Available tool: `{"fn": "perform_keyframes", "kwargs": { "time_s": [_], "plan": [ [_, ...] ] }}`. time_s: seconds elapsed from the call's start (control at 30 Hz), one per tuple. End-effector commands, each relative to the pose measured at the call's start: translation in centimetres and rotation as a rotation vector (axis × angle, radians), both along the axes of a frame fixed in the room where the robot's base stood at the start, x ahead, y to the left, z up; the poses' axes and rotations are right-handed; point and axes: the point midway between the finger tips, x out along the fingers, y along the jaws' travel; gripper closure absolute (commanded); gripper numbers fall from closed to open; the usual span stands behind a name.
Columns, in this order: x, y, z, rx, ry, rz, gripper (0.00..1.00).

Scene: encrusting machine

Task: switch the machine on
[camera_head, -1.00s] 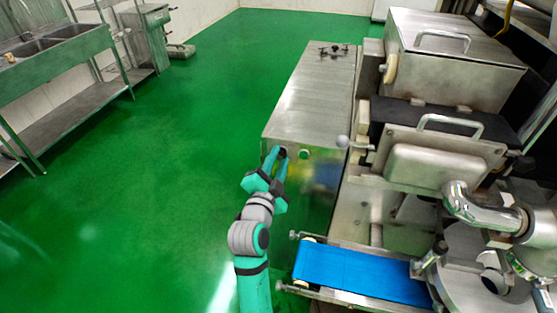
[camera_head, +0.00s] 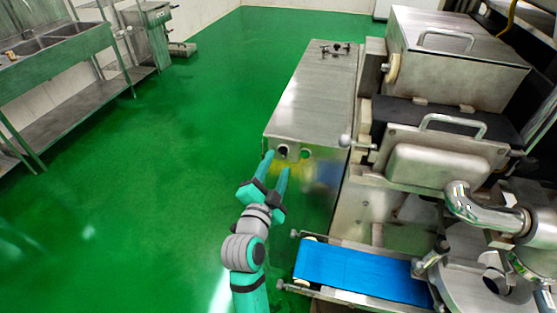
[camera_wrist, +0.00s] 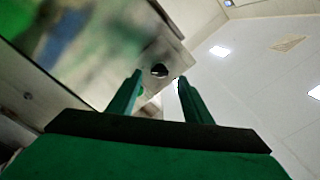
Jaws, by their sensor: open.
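The machine's steel cabinet (camera_head: 315,92) has a front panel with a dark round knob (camera_head: 282,150) and a green button (camera_head: 306,154) to its right. My gripper (camera_head: 277,160) is open in front of and slightly below the knob, with nothing held. In the wrist view the knob (camera_wrist: 159,71) shows between and beyond the two fingertips (camera_wrist: 160,77), seemingly apart from them. The green button (camera_wrist: 141,90) is partly hidden behind the left finger there. I cannot tell which way the knob is turned.
A blue conveyor belt (camera_head: 362,272) sticks out to the right of my arm. Steel machine housings (camera_head: 455,60) stand on the right, with a round-ended lever (camera_head: 345,140) near the cabinet. The green floor (camera_head: 150,190) on the left is clear up to the sink bench (camera_head: 60,50).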

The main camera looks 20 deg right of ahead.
Motion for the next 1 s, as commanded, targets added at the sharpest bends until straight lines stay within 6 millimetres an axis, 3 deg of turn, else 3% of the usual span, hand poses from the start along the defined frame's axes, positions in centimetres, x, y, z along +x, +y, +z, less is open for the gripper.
{"fn": "perform_keyframes", "kwargs": {
  "time_s": [0.2, 0.4, 1.0],
  "plan": [
    [-3.5, 2.1, -0.1, -0.001, 0.002, -0.001, 0.55],
    [-5.3, 3.3, -0.1, 0.0, 0.002, -0.004, 0.55],
    [-5.7, 4.0, 0.0, 0.001, 0.001, 0.002, 0.55]
  ]
}}
